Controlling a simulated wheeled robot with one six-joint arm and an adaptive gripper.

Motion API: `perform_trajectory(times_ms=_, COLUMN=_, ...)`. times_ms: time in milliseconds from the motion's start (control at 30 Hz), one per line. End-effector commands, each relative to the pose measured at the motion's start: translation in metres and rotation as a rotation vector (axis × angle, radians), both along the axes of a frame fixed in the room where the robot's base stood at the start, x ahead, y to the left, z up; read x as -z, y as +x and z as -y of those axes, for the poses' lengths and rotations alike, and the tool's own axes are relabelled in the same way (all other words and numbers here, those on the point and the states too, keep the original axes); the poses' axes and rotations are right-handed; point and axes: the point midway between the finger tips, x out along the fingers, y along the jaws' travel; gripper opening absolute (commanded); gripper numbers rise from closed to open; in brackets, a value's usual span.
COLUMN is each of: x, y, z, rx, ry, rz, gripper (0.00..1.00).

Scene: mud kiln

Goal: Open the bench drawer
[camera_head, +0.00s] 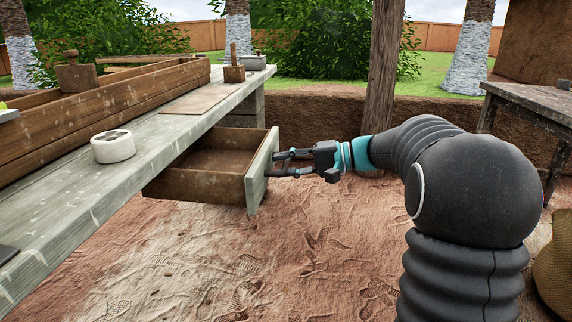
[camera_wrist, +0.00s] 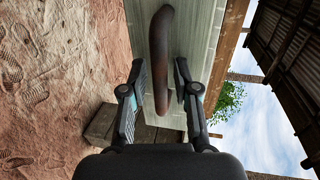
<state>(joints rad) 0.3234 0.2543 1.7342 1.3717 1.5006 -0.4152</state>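The bench drawer (camera_head: 205,185) is a brown wooden box with a pale grey-green front, standing out from under the bench (camera_head: 165,130). Its inside is visible and looks empty. My gripper (camera_head: 279,164) is at the outer face of the drawer front. In the wrist view, the dark brown bar handle (camera_wrist: 160,45) on the drawer front (camera_wrist: 200,30) lies between the two fingers of my gripper (camera_wrist: 160,66). The fingers are apart, with a small gap showing on each side of the handle. The handle is hidden in the head view.
On the bench are a white round pot (camera_head: 113,147), a long wooden trough (camera_head: 110,105), a flat board (camera_head: 197,101) and a small wooden block (camera_head: 234,74). A wooden post (camera_head: 383,70) and a table (camera_head: 530,93) stand at right. The dirt floor before the drawer is clear.

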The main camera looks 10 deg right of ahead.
Motion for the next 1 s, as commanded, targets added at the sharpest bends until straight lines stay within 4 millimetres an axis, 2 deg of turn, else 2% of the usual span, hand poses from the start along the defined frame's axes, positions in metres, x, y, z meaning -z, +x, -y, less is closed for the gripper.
perform_trajectory(times_ms=300, x=0.000, y=0.000, z=0.002, rx=0.002, ry=0.000, rz=0.000, gripper=0.39)
perform_trajectory(times_ms=433, x=-0.002, y=-0.002, z=0.010, rx=0.003, ry=0.001, rz=0.001, gripper=0.39)
perform_trajectory(times_ms=567, x=-0.006, y=-0.008, z=0.029, rx=0.005, ry=0.000, rz=0.000, gripper=0.39)
perform_trajectory(times_ms=800, x=-0.016, y=-0.022, z=0.074, rx=0.005, ry=0.000, rz=0.000, gripper=0.39)
perform_trajectory(times_ms=1000, x=-0.022, y=-0.031, z=0.101, rx=0.004, ry=0.000, rz=0.001, gripper=0.39)
